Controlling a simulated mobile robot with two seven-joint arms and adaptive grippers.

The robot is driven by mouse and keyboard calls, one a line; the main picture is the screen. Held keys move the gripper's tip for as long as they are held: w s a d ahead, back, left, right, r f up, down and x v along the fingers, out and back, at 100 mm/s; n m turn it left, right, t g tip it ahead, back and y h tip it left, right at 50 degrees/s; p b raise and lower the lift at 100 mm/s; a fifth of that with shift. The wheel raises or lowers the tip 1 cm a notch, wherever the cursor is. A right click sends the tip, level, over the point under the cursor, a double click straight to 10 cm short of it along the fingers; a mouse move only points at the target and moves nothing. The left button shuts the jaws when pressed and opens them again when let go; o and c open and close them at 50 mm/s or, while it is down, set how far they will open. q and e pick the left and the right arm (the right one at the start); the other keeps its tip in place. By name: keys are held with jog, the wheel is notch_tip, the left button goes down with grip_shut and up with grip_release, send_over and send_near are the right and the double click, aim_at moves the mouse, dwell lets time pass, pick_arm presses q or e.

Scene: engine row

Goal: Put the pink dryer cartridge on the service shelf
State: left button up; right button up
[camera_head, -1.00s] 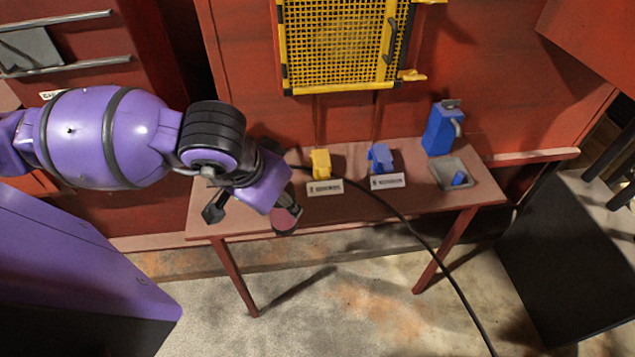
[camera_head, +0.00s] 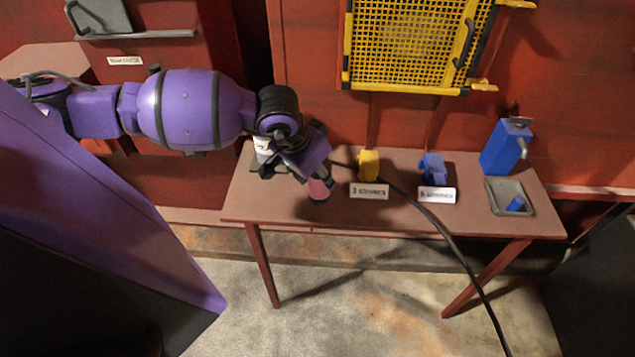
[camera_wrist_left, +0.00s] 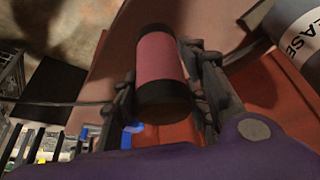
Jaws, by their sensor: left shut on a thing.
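The pink dryer cartridge (camera_head: 318,187) is a short pink cylinder with dark ends. My left gripper (camera_head: 314,180) is shut on it and holds it over the left part of the reddish-brown table (camera_head: 300,212). In the left wrist view the cartridge (camera_wrist_left: 161,62) sits between the two fingers, its pink band clear and its dark end toward the camera. I cannot tell which surface is the service shelf. The right gripper is not in view.
A black cable (camera_head: 447,240) hangs over the front edge. A grey lettered cylinder (camera_wrist_left: 297,38) is close by.

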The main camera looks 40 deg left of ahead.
aim_at(318, 185)
pick_arm(q)
jog(key=shift+w+a+f, duration=0.1)
jog(key=shift+w+f, duration=0.05)
jog(key=shift+f, duration=0.05)
jog(key=shift+w+f, duration=0.1)
jog(key=shift+f, duration=1.55)
jog(key=shift+f, duration=0.15)
jog(key=o, duration=1.4)
jog(key=shift+c, duration=0.2)
